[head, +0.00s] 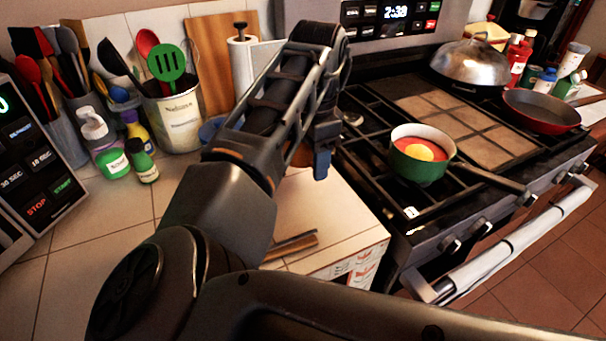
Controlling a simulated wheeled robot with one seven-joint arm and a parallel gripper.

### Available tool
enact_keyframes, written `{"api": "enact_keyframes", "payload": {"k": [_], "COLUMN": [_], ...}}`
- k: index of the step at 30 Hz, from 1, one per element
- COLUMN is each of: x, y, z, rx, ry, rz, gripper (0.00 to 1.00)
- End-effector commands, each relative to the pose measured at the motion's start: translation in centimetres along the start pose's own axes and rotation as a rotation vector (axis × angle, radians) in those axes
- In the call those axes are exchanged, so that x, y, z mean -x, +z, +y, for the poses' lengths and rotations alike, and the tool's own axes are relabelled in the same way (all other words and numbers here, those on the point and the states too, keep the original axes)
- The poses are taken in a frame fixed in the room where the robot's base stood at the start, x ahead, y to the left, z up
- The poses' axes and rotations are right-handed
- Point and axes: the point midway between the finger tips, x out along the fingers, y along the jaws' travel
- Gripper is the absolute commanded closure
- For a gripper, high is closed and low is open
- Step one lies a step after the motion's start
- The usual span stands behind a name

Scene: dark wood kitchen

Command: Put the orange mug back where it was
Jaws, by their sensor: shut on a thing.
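My gripper (321,165) is at the end of my arm, above the tiled counter just left of the stove. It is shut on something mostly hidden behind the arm. A small orange-brown patch (301,155) shows just left of the gripper and seems to be part of the orange mug. The mug's rim, handle and base cannot be made out, and I cannot tell whether it touches the counter.
A green pot (418,168) with red and yellow contents stands on the stove, its handle pointing right. A utensil crock (180,122), green bottle (145,160) and soap bottle (108,150) stand at left. The counter's front edge (345,245) has bare tiles.

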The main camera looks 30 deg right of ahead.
Motion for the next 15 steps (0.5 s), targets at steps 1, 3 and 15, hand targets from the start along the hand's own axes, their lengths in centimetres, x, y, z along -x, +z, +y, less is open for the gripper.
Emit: {"api": "enact_keyframes", "payload": {"k": [1, 3, 15], "x": [-0.3, -0.8, -4.6], "y": [0.7, 1.3, 1.9], "z": [-0.3, -0.7, -0.9], "rx": [0.003, 0.002, 0.001], "ry": [0.0, 0.0, 0.0], "rz": [0.0, 0.0, 0.0], "gripper": [0.98, 0.98, 0.98]}}
